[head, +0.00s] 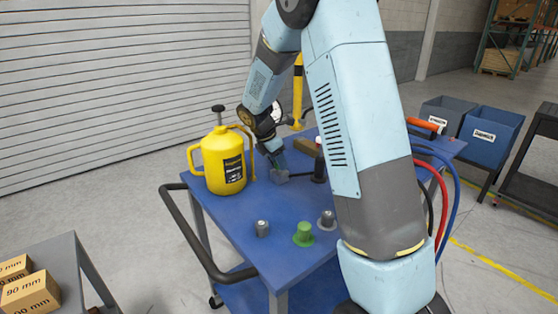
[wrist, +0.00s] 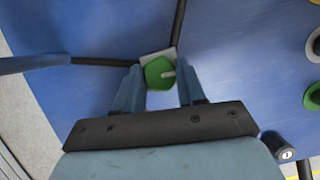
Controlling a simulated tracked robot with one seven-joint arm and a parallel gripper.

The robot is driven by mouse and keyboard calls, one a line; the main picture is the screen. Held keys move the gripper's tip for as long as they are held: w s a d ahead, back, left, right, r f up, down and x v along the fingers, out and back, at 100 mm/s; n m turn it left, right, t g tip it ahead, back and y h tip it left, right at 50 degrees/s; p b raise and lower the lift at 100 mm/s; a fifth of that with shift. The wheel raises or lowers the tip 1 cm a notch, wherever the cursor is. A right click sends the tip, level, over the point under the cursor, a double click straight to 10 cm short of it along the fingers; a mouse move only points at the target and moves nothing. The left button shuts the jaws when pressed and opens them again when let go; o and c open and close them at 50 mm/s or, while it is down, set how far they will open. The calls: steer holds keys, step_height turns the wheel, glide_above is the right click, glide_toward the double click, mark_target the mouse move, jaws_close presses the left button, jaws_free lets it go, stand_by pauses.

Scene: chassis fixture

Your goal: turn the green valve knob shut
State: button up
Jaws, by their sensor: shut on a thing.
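The green valve knob (wrist: 158,76) sits between my two fingertips in the wrist view, with a light mark on its right side. It rests on a grey valve body (wrist: 158,56), from which dark pipes run out. My gripper (wrist: 160,84) is shut on the knob from above, one finger on each side. In the head view my gripper (head: 273,160) points down at the valve body (head: 281,180) on the blue table (head: 245,210). The knob is hidden there by my gripper.
A yellow jug (head: 220,162) stands close to the left of my gripper. A black upright thing (head: 319,168) is close to the right. A green peg-like part (head: 303,235) and grey parts (head: 262,228) stand nearer the front. The table between them is clear.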

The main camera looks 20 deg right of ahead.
steer(key=shift+w, duration=0.1)
steer(key=shift+c, duration=1.1)
steer(key=shift+w+r, duration=0.1)
steer(key=m+g, duration=0.1)
steer(key=m, duration=0.2)
steer(key=shift+w+m, duration=0.15)
steer(key=shift+m, duration=0.15)
steer(key=m+g, duration=0.2)
steer(key=m, duration=0.2)
steer(key=shift+w+m, duration=0.1)
steer(key=shift+m, duration=0.2)
steer(key=m+g+y, duration=0.1)
steer(key=m, duration=0.3)
steer(key=shift+w+d, duration=0.1)
steer(key=shift+d+m+g+y, duration=0.1)
steer(key=shift+m+g+y, duration=0.25)
steer(key=shift+m, duration=0.75)
steer(key=shift+m+g+y, duration=0.25)
steer(key=shift+m+y, duration=0.1)
steer(key=shift+m, duration=0.75)
